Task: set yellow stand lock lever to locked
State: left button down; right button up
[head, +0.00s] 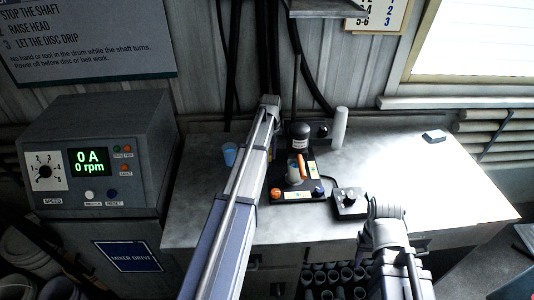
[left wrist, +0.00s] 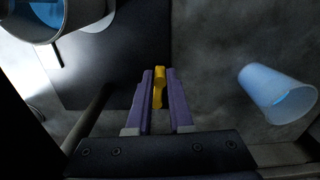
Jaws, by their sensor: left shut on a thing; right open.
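The yellow lock lever (left wrist: 158,88) stands between the two purple fingers of my left gripper (left wrist: 160,92) in the left wrist view. The fingers are shut on it from both sides, beside the stand's dark base plate (left wrist: 105,60). In the head view the black stand base (head: 293,189) and its motor head (head: 299,133) are on the bench, and my left arm reaches to their left side. My arm mostly hides the lever and left fingers there. My right arm shows at the lower right; its gripper cannot be made out.
A beaker (head: 294,172) stands on the base. A small control box (head: 349,202) and white cylinder (head: 339,128) are to the right. The bench's right side is mostly clear.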

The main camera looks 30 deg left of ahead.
pick_arm(q)
jog(key=shift+w+d+n, duration=0.15)
jog(key=shift+d+n, duration=0.15)
jog(key=shift+n, duration=0.4)
jog(key=c, duration=0.8)
grip_release()
jog(key=shift+r, duration=0.1)
notch_tip(320, 180, up, 8)
jog(key=p, duration=0.8)
jog(key=shift+f, duration=0.2)
